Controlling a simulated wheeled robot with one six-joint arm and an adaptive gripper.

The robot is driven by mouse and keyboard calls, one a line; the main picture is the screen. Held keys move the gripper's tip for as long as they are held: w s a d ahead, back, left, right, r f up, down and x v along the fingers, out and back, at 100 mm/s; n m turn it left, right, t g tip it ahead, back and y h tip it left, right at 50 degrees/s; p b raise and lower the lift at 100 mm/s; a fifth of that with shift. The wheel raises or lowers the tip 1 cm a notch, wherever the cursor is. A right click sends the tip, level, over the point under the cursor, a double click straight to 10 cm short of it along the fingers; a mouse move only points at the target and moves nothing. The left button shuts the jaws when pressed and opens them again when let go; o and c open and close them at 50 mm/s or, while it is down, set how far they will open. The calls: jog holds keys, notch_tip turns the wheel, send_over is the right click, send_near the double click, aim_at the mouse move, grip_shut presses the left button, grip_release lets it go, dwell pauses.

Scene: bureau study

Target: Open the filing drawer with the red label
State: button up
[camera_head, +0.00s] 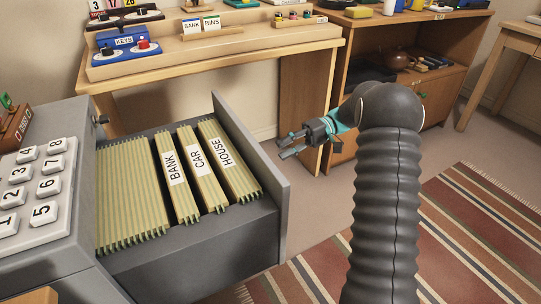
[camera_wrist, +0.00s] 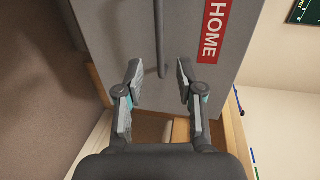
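The grey filing drawer (camera_head: 205,245) stands pulled out of its cabinet in the head view, with hanging folders inside. Its front panel (camera_wrist: 130,30) fills much of the wrist view and bears a red label (camera_wrist: 213,28) reading HOME. A grey bar handle (camera_wrist: 161,40) is on that panel. My gripper (camera_head: 284,146) is beyond the drawer's front, to its right in the head view. In the wrist view my gripper (camera_wrist: 158,68) is open and empty, its fingers on either side of the handle's near end. I cannot tell whether they touch the panel.
The cabinet top with a white keypad (camera_head: 36,188) is at left. A wooden desk (camera_head: 200,48) stands behind the drawer, and a wooden shelf unit (camera_head: 437,90) at back right. A striped rug (camera_head: 465,235) covers the floor at right.

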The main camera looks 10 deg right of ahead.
jog(key=shift+v, duration=1.65)
